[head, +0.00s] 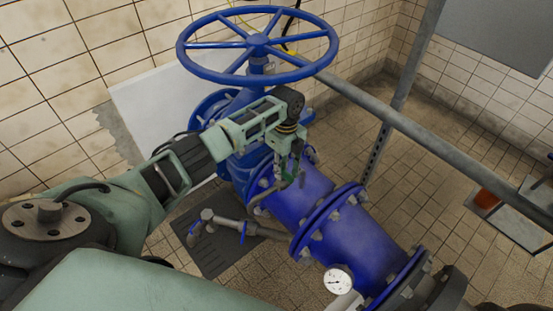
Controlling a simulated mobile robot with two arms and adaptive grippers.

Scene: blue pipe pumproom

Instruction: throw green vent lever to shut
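My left arm comes in from the left over the blue pipe. My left gripper (289,178) points down beside the blue valve body, at the near side of the large handwheel. A small dark green part, which looks like the green vent lever (291,168), shows right at the fingers. The gripper hides most of it, so its angle is unclear. I cannot tell whether the fingers are closed on it or only around or beside it. My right gripper is not in view.
The blue handwheel (258,41) stands just above my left wrist. The flanged blue pipe (345,235) runs to the lower right, with a pressure gauge (338,279). A small side pipe (240,226) lies below. A grey rail (440,150) crosses behind.

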